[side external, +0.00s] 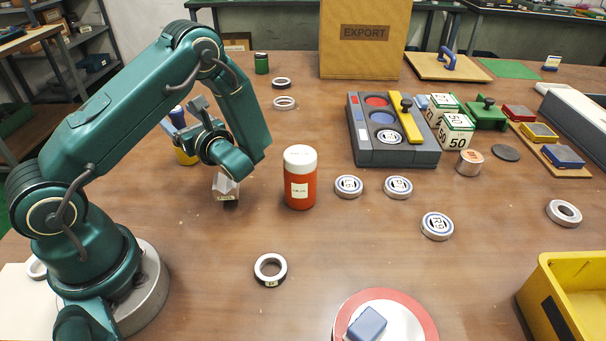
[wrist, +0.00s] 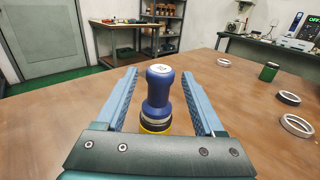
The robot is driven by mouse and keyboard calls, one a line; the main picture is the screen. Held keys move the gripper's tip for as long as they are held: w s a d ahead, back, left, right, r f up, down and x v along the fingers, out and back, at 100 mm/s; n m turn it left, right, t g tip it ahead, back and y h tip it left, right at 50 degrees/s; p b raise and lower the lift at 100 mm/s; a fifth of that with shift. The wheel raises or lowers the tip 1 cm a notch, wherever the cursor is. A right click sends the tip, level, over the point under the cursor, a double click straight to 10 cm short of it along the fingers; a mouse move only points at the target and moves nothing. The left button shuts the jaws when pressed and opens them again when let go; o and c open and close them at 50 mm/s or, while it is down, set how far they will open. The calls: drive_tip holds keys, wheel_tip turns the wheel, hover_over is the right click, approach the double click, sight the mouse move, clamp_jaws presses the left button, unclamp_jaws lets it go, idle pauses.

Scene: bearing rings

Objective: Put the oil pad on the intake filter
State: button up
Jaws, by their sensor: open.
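My gripper (wrist: 159,74) is open, its two blue fingers spread to either side of a blue-knobbed tool (wrist: 160,88) with a dark collar and yellow base. The tool stands upright in the wrist view, and I cannot tell if the fingers touch it. In the side view, the tool's yellow base (side external: 187,157) is partly hidden behind my gripper. No label names the oil pad or the intake filter, so I cannot tell which things they are. A blue block (side external: 367,324) lies on a white round plate with a red rim (side external: 424,313) at the front.
A red canister (side external: 300,190) with a white lid stands right of my arm, beside a small grey block (side external: 226,186). Several rings lie around, one in front (side external: 270,269). A grey tray (side external: 430,156) and yellow bin (side external: 550,320) stand to the right.

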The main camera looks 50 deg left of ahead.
drive_tip(key=d, duration=0.8)
drive_tip(key=s+d+r+n+g+h, duration=0.2)
drive_tip(key=s+d+n+h, duration=0.4)
drive_tip(key=s+n+h, duration=0.4)
drive_tip(key=w+d+r+n+t+h, duration=0.2)
drive_tip(key=d+r+n+t+h, duration=0.3)
drive_tip(key=d, duration=0.6)
drive_tip(key=n+t+h, duration=0.2)
drive_tip(key=n+h, duration=0.1)
drive_tip(key=shift+d+t, duration=0.3)
drive_tip(key=shift+d, duration=0.1)
